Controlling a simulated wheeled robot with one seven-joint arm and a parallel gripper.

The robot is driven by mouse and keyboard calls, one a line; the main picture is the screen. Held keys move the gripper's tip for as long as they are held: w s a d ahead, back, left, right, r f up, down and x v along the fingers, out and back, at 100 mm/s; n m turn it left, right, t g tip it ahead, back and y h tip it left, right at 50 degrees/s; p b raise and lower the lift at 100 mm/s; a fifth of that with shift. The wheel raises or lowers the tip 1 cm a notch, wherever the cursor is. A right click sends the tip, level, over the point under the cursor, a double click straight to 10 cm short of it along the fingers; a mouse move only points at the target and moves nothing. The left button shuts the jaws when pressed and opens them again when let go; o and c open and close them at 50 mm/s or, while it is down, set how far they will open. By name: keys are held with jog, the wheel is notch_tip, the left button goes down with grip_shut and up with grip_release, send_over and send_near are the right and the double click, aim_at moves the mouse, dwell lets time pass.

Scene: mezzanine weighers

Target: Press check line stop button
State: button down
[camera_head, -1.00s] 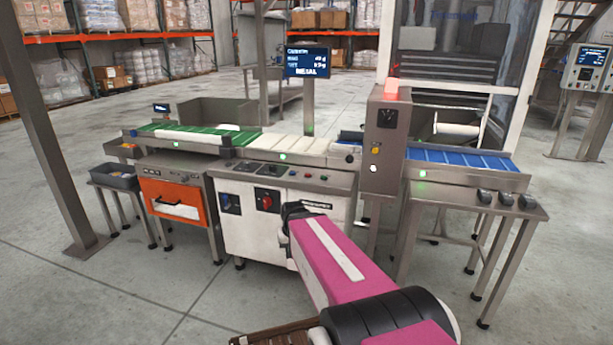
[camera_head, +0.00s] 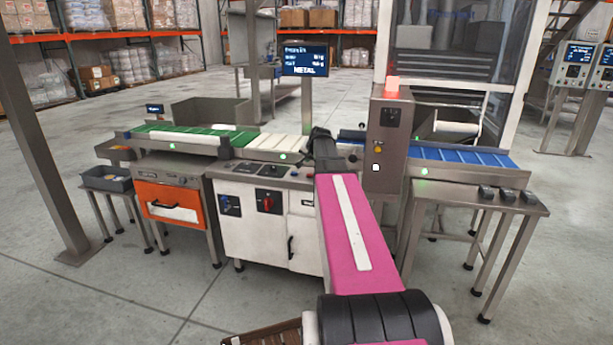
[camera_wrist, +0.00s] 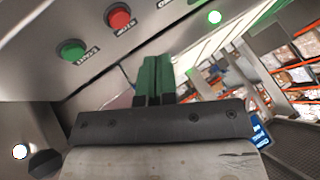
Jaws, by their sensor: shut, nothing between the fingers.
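The red stop button (camera_wrist: 118,17), labelled STOP, sits on a grey steel panel at the top of the wrist view. The green start button (camera_wrist: 71,50), labelled START, is beside it, lower left. My gripper (camera_wrist: 154,75) shows two green fingers closed together, with nothing between them. Its tips point at the panel below and right of the red button, apart from it in the picture; the exact gap cannot be told. In the head view my pink arm reaches to the check line's front panel (camera_head: 262,170) and hides my fingertips and part of the panel.
A steel cabinet with a red beacon (camera_head: 391,84) stands right of my arm, beside the blue conveyor (camera_head: 450,156). A screen (camera_head: 305,61) reads METAL. Open floor lies in front.

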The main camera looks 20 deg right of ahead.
aim_at(310, 175)
jog(key=shift+m+t, duration=0.3)
jog(key=shift+t, duration=0.1)
jog(key=w+d+r, duration=0.2)
jog(key=r, duration=0.1)
jog(key=shift+w+d+r, duration=0.15)
jog(key=shift+d+r, duration=0.05)
jog(key=shift+f, duration=4.45)
jog(key=shift+f, duration=0.1)
jog(key=shift+f, duration=0.3)
jog(key=shift+f, duration=0.45)
jog(key=shift+r, duration=0.9)
